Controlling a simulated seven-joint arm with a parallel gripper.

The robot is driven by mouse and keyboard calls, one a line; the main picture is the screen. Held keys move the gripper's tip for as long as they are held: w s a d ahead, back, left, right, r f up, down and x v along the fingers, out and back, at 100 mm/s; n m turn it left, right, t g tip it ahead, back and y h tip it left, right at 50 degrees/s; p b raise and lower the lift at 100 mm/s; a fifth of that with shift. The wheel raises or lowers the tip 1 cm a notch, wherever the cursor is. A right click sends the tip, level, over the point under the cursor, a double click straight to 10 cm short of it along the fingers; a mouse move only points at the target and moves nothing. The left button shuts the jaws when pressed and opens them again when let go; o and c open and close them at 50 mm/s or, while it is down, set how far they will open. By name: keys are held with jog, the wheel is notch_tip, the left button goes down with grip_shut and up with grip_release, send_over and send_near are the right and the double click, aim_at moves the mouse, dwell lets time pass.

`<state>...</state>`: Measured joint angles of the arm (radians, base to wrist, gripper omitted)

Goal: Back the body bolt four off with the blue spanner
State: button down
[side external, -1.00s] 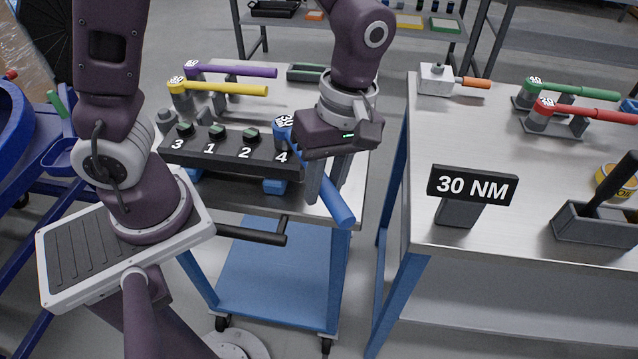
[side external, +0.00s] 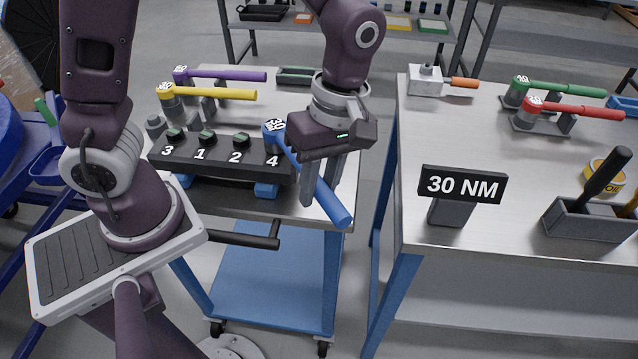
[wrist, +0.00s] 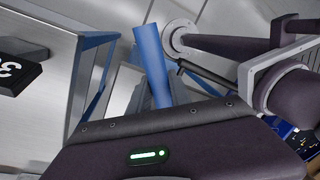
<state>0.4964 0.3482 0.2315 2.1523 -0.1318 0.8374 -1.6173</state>
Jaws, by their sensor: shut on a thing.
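The blue spanner (side external: 341,211) has its round head (side external: 273,130) at the label 4 end of the dark bolt block (side external: 215,160). Its handle slopes down to the right, past the trolley top's front edge. My gripper (side external: 319,191) is shut on this handle, with the handle's end sticking out beyond the fingers. Body bolt four is hidden under the spanner head. Bolts 3, 1 and 2 show greenish tops along the block.
Yellow (side external: 215,93) and purple (side external: 230,76) spanners rest on stands behind the block. A 30 NM sign (side external: 463,186) stands on the right bench, with green (side external: 560,87) and red (side external: 580,110) spanners behind. A gap separates trolley and bench.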

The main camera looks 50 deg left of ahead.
jog(key=shift+r, duration=4)
